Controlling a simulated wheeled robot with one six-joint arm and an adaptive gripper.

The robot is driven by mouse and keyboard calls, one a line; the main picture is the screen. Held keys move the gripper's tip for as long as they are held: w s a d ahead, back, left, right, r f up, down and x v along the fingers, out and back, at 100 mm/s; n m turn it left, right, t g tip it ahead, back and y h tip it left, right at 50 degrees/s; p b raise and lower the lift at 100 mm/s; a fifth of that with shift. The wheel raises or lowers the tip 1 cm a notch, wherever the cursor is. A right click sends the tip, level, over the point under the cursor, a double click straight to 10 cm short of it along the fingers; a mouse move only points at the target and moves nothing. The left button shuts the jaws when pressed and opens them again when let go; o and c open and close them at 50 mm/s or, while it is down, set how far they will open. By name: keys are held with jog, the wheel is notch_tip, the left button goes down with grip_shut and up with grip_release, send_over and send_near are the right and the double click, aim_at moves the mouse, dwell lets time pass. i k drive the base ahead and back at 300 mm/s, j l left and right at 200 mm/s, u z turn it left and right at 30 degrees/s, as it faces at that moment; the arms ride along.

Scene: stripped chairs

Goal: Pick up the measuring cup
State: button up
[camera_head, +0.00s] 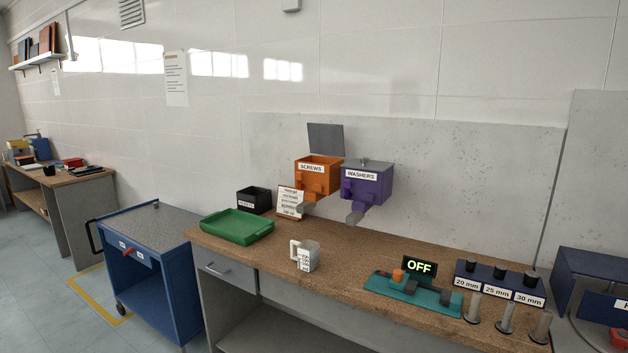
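The measuring cup (308,255) stands upright on the wooden workbench (338,275), near its front edge. It is pale grey with dark markings on its front, and its handle points left. Its inside is too small to make out. My gripper is not in view.
A green tray (236,227) lies left of the cup. A teal device (412,293) with an OFF display (419,267) sits to the right. Orange (318,176) and purple (367,185) dispensers hang on the wall behind. A blue cart (150,262) stands left of the bench.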

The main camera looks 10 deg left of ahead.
aim_at(307, 258)
jog(key=i+j+u, duration=0.2)
jog(key=i+j, duration=0.2)
jog(key=i+j+u, duration=0.2)
jog(key=i+j, duration=0.2)
jog(key=i+j+u, duration=0.2)
jog(key=i, duration=0.25)
jog(key=i+j+u, duration=0.2)
jog(key=i+j, duration=0.15)
jog(key=i+j+u, duration=0.2)
jog(key=i, duration=0.35)
jog(key=l, duration=0.05)
